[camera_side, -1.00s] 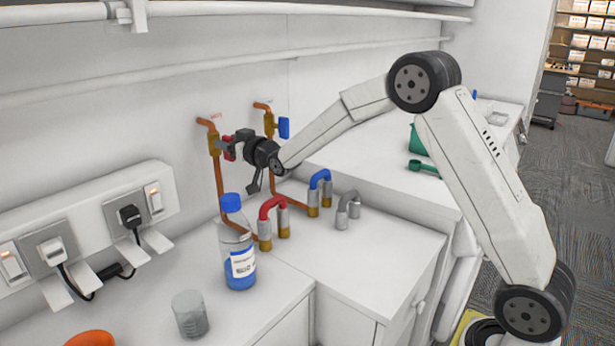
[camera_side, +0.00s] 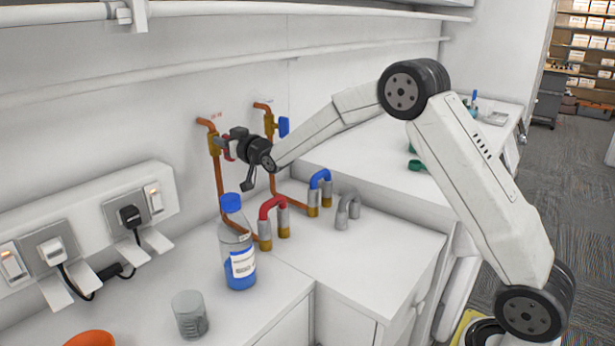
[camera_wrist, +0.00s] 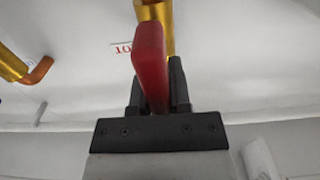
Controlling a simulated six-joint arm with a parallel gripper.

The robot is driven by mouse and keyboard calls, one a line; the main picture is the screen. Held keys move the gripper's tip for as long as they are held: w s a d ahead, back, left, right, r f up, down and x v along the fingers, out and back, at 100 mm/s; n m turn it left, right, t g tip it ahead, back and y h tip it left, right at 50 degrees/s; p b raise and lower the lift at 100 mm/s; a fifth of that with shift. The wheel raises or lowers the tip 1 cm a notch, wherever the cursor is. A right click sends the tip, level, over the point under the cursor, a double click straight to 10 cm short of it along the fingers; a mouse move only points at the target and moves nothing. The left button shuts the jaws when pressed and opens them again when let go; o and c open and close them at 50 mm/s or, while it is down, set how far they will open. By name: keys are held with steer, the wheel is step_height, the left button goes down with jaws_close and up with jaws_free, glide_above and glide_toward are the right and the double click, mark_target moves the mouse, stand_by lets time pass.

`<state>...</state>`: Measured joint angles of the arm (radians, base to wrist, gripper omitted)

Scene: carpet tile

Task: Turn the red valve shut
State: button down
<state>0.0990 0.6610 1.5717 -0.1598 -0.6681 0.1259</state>
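The red valve is a brass body (camera_side: 214,145) on the left copper pipe on the wall, with a red handle (camera_side: 229,149). In the side view my gripper (camera_side: 232,142) reaches it from the right and partly hides the handle. In the wrist view the long red handle (camera_wrist: 150,65) lies between the two dark fingers of my gripper (camera_wrist: 158,90). They sit close against both its sides and look shut on it. The brass body (camera_wrist: 153,12) is above it, mostly out of frame.
A second brass valve with a blue handle (camera_side: 284,127) is just right on the wall. A blue-capped bottle (camera_side: 237,255) and a glass beaker (camera_side: 189,314) stand in front. The right countertop has free room.

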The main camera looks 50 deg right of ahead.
steer(key=shift+m, duration=0.3)
steer(key=m, duration=0.4)
steer(key=shift+d, duration=0.4)
steer(key=shift+d+f+m, duration=0.2)
steer(key=shift+f+m, duration=0.1)
steer(key=shift+m, duration=1.95)
steer(key=shift+d+f+m, duration=0.2)
steer(key=shift+f+m, duration=0.15)
steer(key=shift+m, duration=1.85)
steer(key=shift+d+f+m, duration=0.2)
steer(key=shift+f+m, duration=0.1)
steer(key=shift+m, duration=1.95)
steer(key=c, duration=0.6)
jaws_free()
steer(key=shift+o, duration=0.2)
